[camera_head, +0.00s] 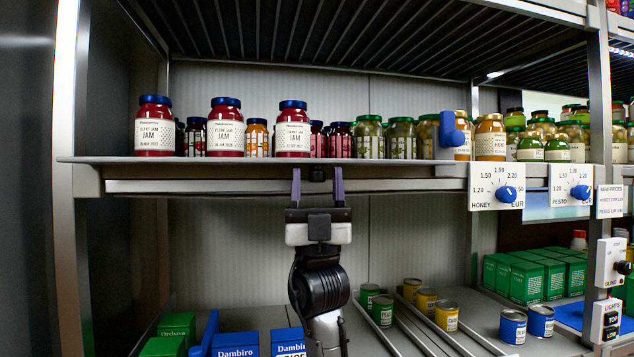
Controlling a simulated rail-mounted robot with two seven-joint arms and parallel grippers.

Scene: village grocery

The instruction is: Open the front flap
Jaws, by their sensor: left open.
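A long thin grey panel (230,160) runs across the front of the jar shelf and shows nearly edge-on and level; I take it for the front flap, but cannot tell surely. A small dark fitting (317,173) is under its middle. My left gripper (317,185) reaches up from below, with its two fingers apart, one on each side of the fitting. I cannot tell whether either finger touches it. My right gripper is not in view.
Red jam jars (292,130) and green jars (402,138) stand behind the panel. Blue-knobbed price dials (496,187) hang at right. Below are blue boxes (236,346), cans between metal rails (446,316) and green boxes (526,283). A metal post (70,240) stands left.

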